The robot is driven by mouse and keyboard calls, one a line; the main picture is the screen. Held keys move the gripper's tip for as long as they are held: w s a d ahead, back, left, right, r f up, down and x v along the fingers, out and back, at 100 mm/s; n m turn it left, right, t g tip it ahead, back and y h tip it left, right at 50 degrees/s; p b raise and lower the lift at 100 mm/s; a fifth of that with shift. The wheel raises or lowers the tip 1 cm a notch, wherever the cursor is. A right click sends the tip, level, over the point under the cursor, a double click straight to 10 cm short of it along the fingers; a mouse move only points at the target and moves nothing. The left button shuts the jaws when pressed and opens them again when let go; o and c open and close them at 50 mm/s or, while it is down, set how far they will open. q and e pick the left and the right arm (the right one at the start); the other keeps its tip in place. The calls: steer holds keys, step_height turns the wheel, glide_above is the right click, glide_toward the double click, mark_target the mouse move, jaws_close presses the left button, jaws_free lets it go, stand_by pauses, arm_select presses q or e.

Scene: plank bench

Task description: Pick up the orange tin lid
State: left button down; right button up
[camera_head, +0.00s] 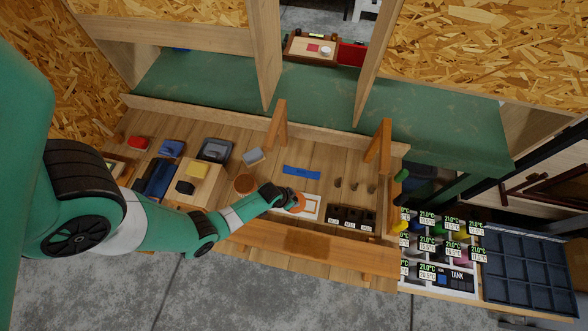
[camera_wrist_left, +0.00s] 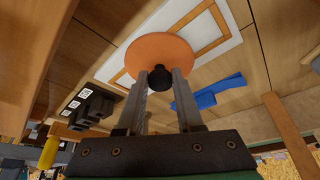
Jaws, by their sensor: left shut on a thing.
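The orange tin lid (camera_head: 299,204) is a round disc with a black knob, over the white-bordered panel (camera_head: 313,208) on the bench. My left gripper (camera_head: 290,199) reaches it from the left. In the left wrist view the gripper (camera_wrist_left: 159,75) is shut on the black knob of the lid (camera_wrist_left: 172,50). The lid covers part of the panel (camera_wrist_left: 232,38); I cannot tell how far it is above it. My right gripper is not in view.
A blue strip (camera_head: 301,172) lies behind the panel, and a black slotted holder (camera_head: 350,218) stands to its right. A brown round container (camera_head: 245,183) and a grey block (camera_head: 253,157) are left of it. A wooden rail (camera_head: 320,252) runs along the front.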

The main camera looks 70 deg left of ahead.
mark_target(296, 199)
arm_select(q)
steer(key=p+v, duration=0.1)
steer(key=v, duration=0.1)
steer(key=w+p+v, duration=0.1)
steer(key=v, duration=0.1)
steer(key=shift+r, duration=0.35)
steer(key=s+d+r+p, duration=0.7)
steer(key=s+d+r, duration=0.1)
steer(key=d, duration=0.2)
steer(key=shift+s+r, duration=0.3)
steer(key=shift+d, duration=0.1)
